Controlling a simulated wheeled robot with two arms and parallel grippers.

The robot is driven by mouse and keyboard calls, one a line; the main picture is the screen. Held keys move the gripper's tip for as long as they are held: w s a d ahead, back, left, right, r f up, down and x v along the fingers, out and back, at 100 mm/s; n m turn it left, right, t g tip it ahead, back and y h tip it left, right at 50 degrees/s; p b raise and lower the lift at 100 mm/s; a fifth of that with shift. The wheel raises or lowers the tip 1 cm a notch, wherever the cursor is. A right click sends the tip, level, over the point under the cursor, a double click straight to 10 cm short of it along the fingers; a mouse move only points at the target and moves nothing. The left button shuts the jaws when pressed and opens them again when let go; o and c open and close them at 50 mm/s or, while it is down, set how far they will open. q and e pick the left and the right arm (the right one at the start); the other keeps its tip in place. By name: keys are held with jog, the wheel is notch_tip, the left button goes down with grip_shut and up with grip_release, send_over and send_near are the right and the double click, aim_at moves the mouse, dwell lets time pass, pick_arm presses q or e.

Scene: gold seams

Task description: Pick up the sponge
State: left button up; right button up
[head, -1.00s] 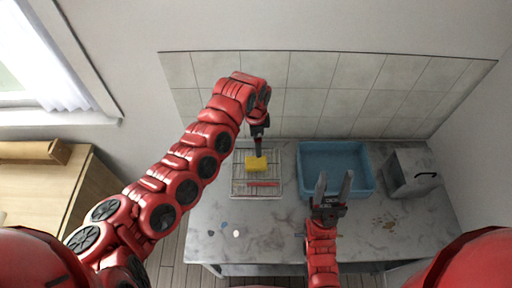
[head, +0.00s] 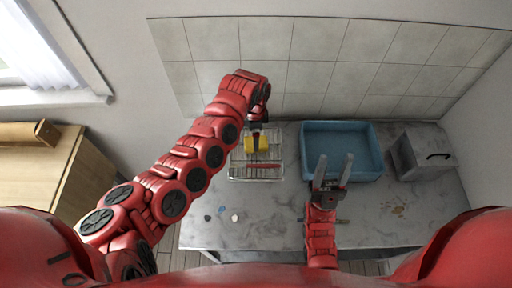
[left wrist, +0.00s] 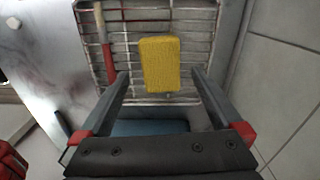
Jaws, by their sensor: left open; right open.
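The yellow sponge (head: 257,145) lies on a wire rack (head: 234,173) on the counter. It also shows in the left wrist view (left wrist: 160,64), upright in the picture between the finger lines. My left gripper (head: 256,127) is open and points down over the sponge. In the left wrist view (left wrist: 161,76) its two fingers stand on either side of the sponge, with gaps, and nothing is held. I cannot tell whether the tips are at sponge height. My right gripper (head: 334,164) is open and empty, in front of the blue basin (head: 313,132).
A red-handled stick (left wrist: 104,40) lies on the rack beside the sponge. A grey box (head: 422,150) stands right of the basin. Small pebble-like pieces (head: 235,217) lie at the counter's front left. A tiled wall (head: 310,75) rises behind.

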aim_at(263, 147)
pick_arm(q)
jog(key=f+b, duration=0.4)
jog(key=f, duration=0.1)
jog(key=shift+w+d+f+b, duration=0.1)
jog(key=shift+d+b, duration=0.1)
jog(key=shift+b, duration=0.1)
jog(key=shift+r, duration=0.2)
jog(key=shift+c, duration=0.7)
jog(key=c, duration=1.2)
jog(key=shift+o, duration=0.2)
jog(key=shift+r, duration=0.1)
